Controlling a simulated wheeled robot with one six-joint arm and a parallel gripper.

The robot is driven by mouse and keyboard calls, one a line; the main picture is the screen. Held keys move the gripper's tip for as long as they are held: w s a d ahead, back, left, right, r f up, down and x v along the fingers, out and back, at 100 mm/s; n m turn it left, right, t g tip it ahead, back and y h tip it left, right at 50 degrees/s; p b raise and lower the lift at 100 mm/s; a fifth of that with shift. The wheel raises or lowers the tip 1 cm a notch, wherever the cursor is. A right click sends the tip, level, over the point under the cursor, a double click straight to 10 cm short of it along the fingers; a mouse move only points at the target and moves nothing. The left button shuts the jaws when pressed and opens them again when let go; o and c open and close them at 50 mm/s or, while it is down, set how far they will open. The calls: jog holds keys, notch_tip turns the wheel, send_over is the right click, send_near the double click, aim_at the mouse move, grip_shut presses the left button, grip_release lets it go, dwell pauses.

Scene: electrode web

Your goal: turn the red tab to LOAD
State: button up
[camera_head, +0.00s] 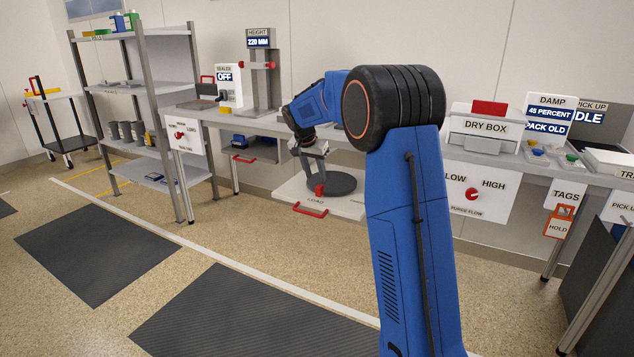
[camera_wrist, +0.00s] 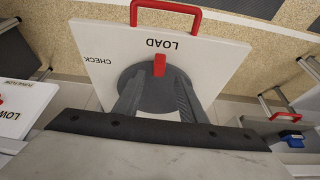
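The red tab (camera_wrist: 159,65) stands at the edge of a dark round disc (camera_wrist: 140,73) on a white board (camera_wrist: 215,55). The tab is beside the word LOAD; the word CHECK is to the left in the wrist view. In the head view the tab (camera_head: 319,190) is at the disc's front edge, above LOAD. My gripper (camera_wrist: 158,82) is open, its two dark fingers spread over the disc. Its fingertips are near the tab, one to each side, with no visible contact. In the head view my gripper (camera_head: 317,170) points down above the disc.
A red handle (camera_head: 310,209) sticks out from the board's front edge. The bench (camera_head: 240,122) above carries a height stand (camera_head: 262,75) and a dry box (camera_head: 485,127). A LOW/HIGH purge flow panel (camera_head: 478,193) hangs at the right. The floor in front is clear.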

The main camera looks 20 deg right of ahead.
jog(key=v, duration=1.2)
jog(key=shift+w+f, duration=0.1)
jog(key=s+a+r+n+t+y, duration=0.1)
jog(key=s+a+n, duration=0.2)
jog(key=s, duration=1)
jog(key=s+a+n+y, duration=0.1)
jog(key=s+a+n, duration=0.15)
jog(key=s, duration=1.05)
jog(key=s+a+f+n, duration=0.1)
jog(key=s+f, duration=0.3)
jog(key=s, duration=0.4)
jog(key=s+a+f+n+y, duration=0.1)
jog(key=s+a+f+n, duration=0.1)
jog(key=s+f, duration=0.3)
jog(key=s+a+f+n+t, duration=0.1)
jog(key=s+f, duration=0.3)
jog(key=s, duration=0.8)
jog(key=shift+s+a+f+n+y, duration=0.25)
jog(key=shift+s+a+n+y, duration=0.05)
jog(key=shift+a+n, duration=0.25)
